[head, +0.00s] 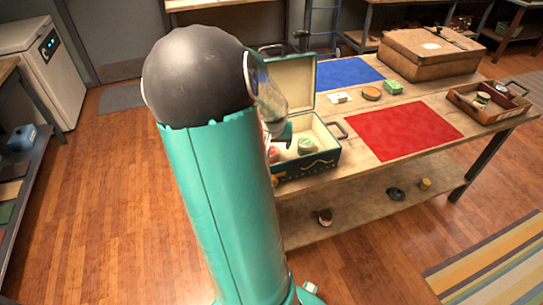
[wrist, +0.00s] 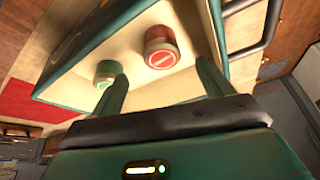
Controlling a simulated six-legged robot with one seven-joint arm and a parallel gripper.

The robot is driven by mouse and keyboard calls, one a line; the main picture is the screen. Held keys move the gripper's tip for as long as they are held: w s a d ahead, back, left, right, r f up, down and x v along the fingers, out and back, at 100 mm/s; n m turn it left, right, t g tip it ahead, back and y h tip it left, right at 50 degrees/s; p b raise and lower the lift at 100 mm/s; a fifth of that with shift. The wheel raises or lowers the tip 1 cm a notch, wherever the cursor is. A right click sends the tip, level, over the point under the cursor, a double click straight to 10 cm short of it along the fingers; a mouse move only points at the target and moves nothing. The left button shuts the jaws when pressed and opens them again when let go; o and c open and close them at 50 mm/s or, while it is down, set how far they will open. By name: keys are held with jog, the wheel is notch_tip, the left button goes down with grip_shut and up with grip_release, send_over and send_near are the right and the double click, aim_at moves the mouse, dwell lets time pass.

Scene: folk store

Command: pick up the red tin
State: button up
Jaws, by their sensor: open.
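The red tin (wrist: 160,48) has a pale bar symbol on its lid and sits inside an open teal box (wrist: 95,33) with a cream interior. In the head view, the red tin (head: 273,154) shows partly at the left of the box (head: 322,166), beside my arm. A green tin (wrist: 107,73) is next to it in the box. My gripper (wrist: 162,72) is open and empty, its fingers pointing into the box. The red tin appears between and ahead of the fingertips; contact cannot be told. In the head view, my arm hides much of my gripper (head: 277,130).
The box's raised lid (head: 288,82) stands behind its opening. A red mat (head: 405,130), a blue mat (head: 347,72), a brown case (head: 432,55) and a wooden tray (head: 490,105) share the table. Small items lie on the lower shelf (head: 370,198).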

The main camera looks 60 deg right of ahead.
aim_at(271, 156)
jog(key=x, duration=0.8)
jog(key=shift+w+f, duration=0.1)
jog(key=shift+f, duration=0.3)
jog(key=c, duration=1.1)
jog(key=shift+r, duration=0.1)
